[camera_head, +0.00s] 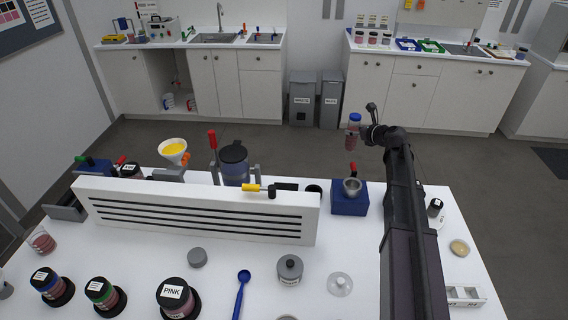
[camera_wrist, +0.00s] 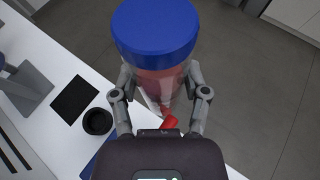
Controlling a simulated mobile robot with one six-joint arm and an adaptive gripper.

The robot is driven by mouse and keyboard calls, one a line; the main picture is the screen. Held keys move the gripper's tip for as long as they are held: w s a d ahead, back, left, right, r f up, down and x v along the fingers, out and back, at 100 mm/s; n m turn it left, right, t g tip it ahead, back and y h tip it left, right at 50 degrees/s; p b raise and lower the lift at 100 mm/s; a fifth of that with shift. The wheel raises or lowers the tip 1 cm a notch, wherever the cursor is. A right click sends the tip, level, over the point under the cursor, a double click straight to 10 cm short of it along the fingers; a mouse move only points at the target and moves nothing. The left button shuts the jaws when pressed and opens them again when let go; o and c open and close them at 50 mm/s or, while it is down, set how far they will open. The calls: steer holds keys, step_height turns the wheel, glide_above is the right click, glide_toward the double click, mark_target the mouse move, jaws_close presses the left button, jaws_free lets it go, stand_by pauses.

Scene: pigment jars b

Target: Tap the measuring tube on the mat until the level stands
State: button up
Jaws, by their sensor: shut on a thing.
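The measuring tube (camera_head: 353,136) is a clear tube with a blue cap and pinkish-red contents. My gripper (camera_head: 362,131) is shut on it and holds it upright, raised near the far edge of the table. In the wrist view the blue cap of the tube (camera_wrist: 155,28) fills the top middle, and my gripper's fingers (camera_wrist: 160,80) close around its sides. The level inside cannot be read. A flat black square, probably the mat (camera_head: 287,187), lies behind the white slotted panel; it also shows in the wrist view (camera_wrist: 75,96), left of the tube and apart from it.
A black ring (camera_head: 314,190) lies beside the black square. A blue block (camera_head: 348,209) with a metal bowl (camera_head: 352,186) stands right of it. The white slotted panel (camera_head: 200,208) crosses the table. A jug (camera_head: 234,163) and a yellow-filled funnel (camera_head: 173,151) stand behind it.

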steer(key=s+a+f+n+g+y+b, duration=0.2)
steer(key=s+a, duration=0.1)
steer(key=a, duration=0.5)
steer(key=s+a+f+n+g+y+b, duration=0.1)
steer(key=s+a+f+n+g+b, duration=0.2)
steer(key=a, duration=0.5)
steer(key=s+a+f+n+g+y+b, duration=0.2)
steer(key=s+a+f+n, duration=0.1)
steer(key=a, duration=0.5)
steer(key=shift+s+g+y+b, duration=0.3)
steer(key=shift+s+g+b, duration=0.1)
steer(key=shift+d, duration=0.1)
step_height(320, 180, down, 6)
steer(key=b, duration=0.5)
steer(key=shift+b, duration=0.4)
steer(key=shift+r, duration=0.1)
steer(key=o, duration=1)
